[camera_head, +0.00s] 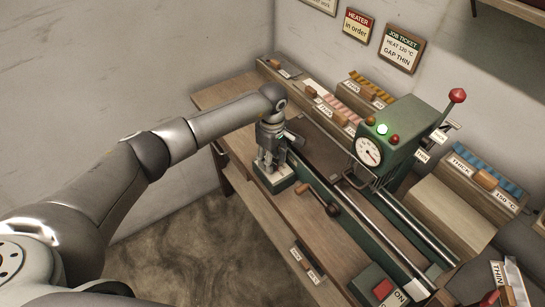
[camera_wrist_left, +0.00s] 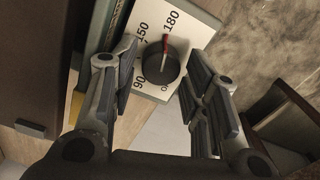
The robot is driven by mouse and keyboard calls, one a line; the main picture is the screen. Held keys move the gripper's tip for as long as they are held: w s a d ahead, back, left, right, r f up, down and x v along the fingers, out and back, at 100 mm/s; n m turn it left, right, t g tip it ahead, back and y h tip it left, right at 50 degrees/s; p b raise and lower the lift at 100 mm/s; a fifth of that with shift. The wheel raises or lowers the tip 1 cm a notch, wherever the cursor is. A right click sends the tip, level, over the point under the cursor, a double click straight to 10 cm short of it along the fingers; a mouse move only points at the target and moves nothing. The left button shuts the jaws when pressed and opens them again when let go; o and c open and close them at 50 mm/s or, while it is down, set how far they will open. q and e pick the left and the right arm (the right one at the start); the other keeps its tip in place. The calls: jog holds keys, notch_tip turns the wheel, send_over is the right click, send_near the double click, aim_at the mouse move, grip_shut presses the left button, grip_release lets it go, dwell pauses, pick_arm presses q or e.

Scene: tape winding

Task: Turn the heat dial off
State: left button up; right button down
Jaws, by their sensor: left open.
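The heat dial (camera_wrist_left: 161,68) is a dark round knob with a red pointer on a white plate (camera_wrist_left: 199,22) marked 90, 150 and 180, with a partly covered mark starting with "O". The pointer points close to 180. My left gripper (camera_wrist_left: 160,56) is open, with one finger on each side of the knob; I cannot tell whether they touch it. In the head view, my left gripper (camera_head: 267,165) points down over the dial's green and white box (camera_head: 277,184) and hides the knob. My right gripper is not in view.
A green machine (camera_head: 392,150) with a gauge, a lit green lamp and a red-knobbed lever stands right of the dial. A wooden-handled lever (camera_head: 325,202) lies near the box. A red switch (camera_head: 382,289) marked ON sits at the front.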

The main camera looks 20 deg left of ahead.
pick_arm(q)
jog(key=shift+s+f, duration=0.1)
jog(key=shift+f, duration=0.45)
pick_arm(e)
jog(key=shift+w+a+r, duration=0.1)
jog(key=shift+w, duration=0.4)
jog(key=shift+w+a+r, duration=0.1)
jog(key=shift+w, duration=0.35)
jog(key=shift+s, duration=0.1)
pick_arm(q)
jog(key=c, duration=0.8)
jog(key=shift+o, duration=0.2)
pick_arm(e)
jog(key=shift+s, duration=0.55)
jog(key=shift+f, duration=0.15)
